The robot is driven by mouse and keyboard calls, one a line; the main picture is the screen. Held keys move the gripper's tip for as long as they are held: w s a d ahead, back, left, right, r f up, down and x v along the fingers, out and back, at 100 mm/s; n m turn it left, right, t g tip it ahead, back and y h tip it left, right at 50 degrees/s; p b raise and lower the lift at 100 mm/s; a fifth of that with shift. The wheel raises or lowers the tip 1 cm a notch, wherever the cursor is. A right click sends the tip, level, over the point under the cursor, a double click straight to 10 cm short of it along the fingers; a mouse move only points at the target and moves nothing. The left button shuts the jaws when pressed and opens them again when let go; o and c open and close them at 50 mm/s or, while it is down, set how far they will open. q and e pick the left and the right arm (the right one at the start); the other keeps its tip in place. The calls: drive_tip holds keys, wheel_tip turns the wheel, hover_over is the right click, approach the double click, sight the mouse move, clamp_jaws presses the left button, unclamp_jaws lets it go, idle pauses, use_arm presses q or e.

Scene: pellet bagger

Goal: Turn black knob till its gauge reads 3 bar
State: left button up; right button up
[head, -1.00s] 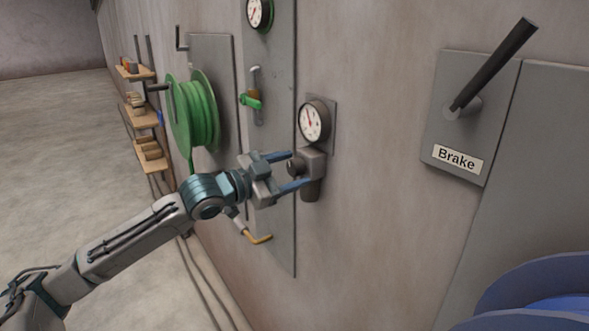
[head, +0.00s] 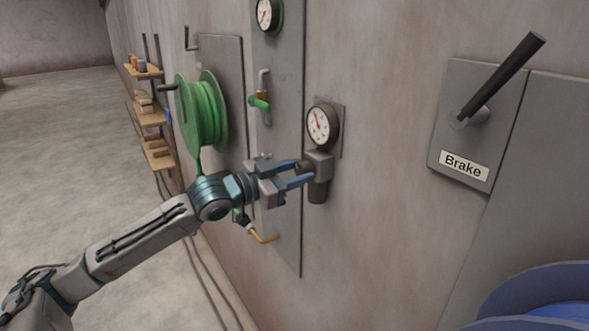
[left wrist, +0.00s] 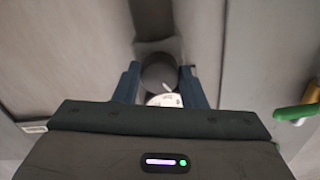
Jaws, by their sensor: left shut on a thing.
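The black knob (left wrist: 158,72) sits between my left gripper's two blue fingers in the left wrist view. It is on the front of a grey regulator body (head: 319,163) on the wall. My left gripper (head: 300,174) is shut on the knob, and in the head view its fingers partly hide it. The round white gauge (head: 322,125) with a red needle stands just above the regulator; its numbers are too small to read. Part of the gauge face also shows in the left wrist view (left wrist: 165,100). My right gripper is not in view.
A green hose reel (head: 203,112) hangs further left. The brake lever (head: 502,77) is at the right. Bare wall lies between.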

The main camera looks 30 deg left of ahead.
use_arm(q)
drive_tip(key=shift+n+p, duration=0.65)
drive_tip(key=shift+n, duration=0.65)
drive_tip(key=shift+f, duration=0.1)
drive_tip(key=o, duration=1)
drive_tip(key=shift+w, duration=0.1)
drive_tip(key=shift+w+d, duration=0.1)
drive_tip(key=shift+w, duration=0.1)
drive_tip(key=shift+s, duration=0.2)
